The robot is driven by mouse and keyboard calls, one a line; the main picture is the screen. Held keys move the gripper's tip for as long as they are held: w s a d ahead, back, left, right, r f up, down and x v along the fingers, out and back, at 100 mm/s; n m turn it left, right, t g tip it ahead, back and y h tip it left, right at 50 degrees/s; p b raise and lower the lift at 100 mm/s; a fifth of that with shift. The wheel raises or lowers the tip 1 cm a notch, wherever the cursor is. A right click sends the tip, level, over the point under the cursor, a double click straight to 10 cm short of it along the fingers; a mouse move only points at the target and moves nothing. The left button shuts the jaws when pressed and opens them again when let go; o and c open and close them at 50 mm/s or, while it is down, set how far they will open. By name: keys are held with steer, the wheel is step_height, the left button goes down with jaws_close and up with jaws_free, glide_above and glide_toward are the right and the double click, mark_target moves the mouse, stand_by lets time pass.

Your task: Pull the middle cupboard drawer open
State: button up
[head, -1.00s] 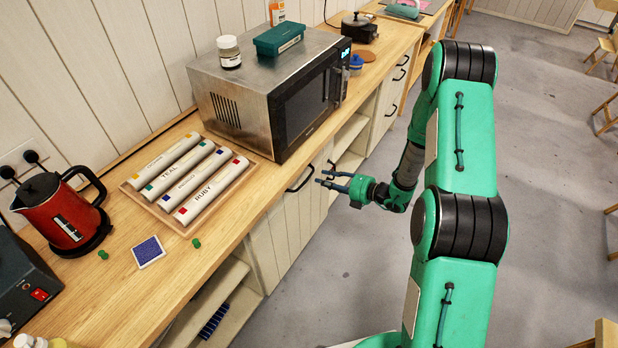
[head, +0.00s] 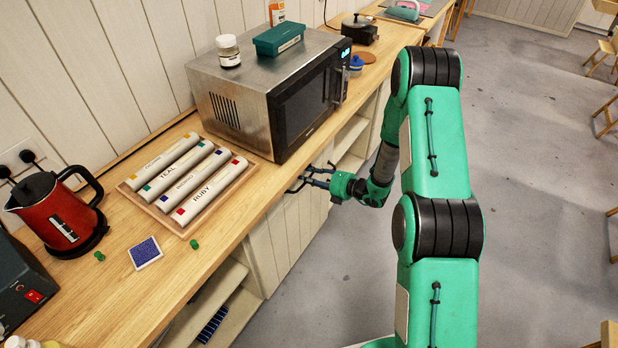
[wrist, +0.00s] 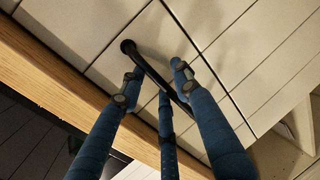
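The cream cupboard front (head: 284,232) is below the wooden worktop, beneath the microwave. A black bow handle (wrist: 146,64) is fixed to a cream panel in the wrist view. My three-fingered gripper (head: 311,176) is at this handle, just off the worktop edge. In the wrist view, my gripper (wrist: 155,78) is open, with the fingers spread and the handle crossing between them. Contact between fingers and handle is unclear. The panel looks closed. I cannot tell whether it is the middle drawer.
The worktop edge (wrist: 55,85) runs close beside my fingers. A microwave (head: 250,100) stands above, with a tray of labelled rolls (head: 165,215) and a red kettle (head: 58,215) to its left. Open shelves (head: 225,285) lie nearer. The grey floor (head: 550,200) at right is clear nearby.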

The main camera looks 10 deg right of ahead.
jaws_close()
steer(key=shift+s+d, duration=0.1)
steer(key=shift+s, duration=0.05)
steer(key=s+d+p, duration=1.1)
steer(key=s+d, duration=2)
steer(key=shift+s+d, duration=0.35)
steer(key=shift+s, duration=0.05)
steer(key=shift+o, duration=0.5)
jaws_free()
steer(key=shift+d, duration=0.2)
steer(key=v, duration=1.1)
steer(key=shift+s+d, duration=0.2)
steer(key=shift+s, duration=0.1)
